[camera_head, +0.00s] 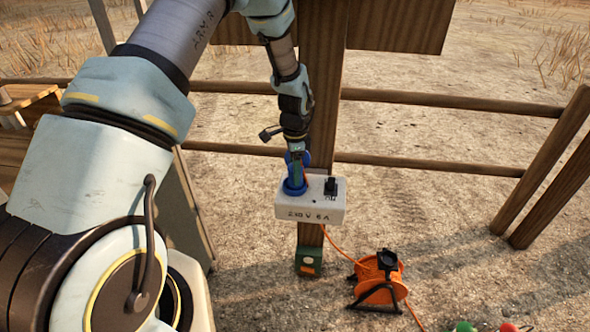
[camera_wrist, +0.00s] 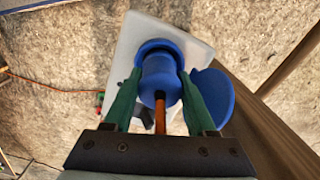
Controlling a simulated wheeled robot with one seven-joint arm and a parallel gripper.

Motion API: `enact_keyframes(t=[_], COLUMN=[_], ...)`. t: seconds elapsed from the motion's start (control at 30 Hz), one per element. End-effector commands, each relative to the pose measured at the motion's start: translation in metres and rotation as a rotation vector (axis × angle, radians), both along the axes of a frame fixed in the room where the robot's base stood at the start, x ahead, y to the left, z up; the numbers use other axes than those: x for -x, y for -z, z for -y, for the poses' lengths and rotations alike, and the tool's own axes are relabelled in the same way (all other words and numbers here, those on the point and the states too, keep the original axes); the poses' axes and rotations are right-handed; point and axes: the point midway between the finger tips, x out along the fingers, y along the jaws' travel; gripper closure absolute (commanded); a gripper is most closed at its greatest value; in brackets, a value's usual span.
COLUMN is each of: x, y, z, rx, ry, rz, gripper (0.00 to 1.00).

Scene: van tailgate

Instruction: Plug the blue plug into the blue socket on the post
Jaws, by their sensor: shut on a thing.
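The white socket box (camera_head: 312,207) is fixed to the wooden post (camera_head: 322,110) and bears the marking "230 V 6A". A blue socket (camera_head: 294,188) is on its top at the left. My gripper (camera_head: 296,160) points down over it, shut on the blue plug (camera_wrist: 158,78). In the wrist view the green fingers of my gripper (camera_wrist: 155,98) hold the plug from both sides. The plug is in line with the blue socket (camera_wrist: 158,47); how deep it sits I cannot tell. A blue lid (camera_wrist: 214,92) stands open beside it. An orange-brown cable (camera_wrist: 160,115) leaves the plug.
A black part (camera_head: 331,186) sits on the box's right side. An orange cable reel (camera_head: 380,278) and a green box (camera_head: 309,261) are below. Fence rails (camera_head: 440,166) run behind the post. Open dry ground lies to the right.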

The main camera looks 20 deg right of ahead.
Motion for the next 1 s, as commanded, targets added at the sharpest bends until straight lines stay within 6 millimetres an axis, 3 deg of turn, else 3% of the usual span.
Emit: enact_keyframes(t=[0.2, 0.23, 0.5, 0.8, 1.0], x=[0.000, 0.000, 0.000, 0.000, -0.001], y=[0.000, 0.000, 0.000, -0.002, -0.023], z=[0.000, 0.000, 0.000, 0.000, 0.000], rx=[0.000, 0.000, 0.000, 0.000, 0.003], ry=[0.000, 0.000, 0.000, 0.000, -0.001], rz=[0.001, 0.001, 0.000, 0.000, 0.003], gripper=[1.00, 0.40, 0.10, 0.08, 0.08])
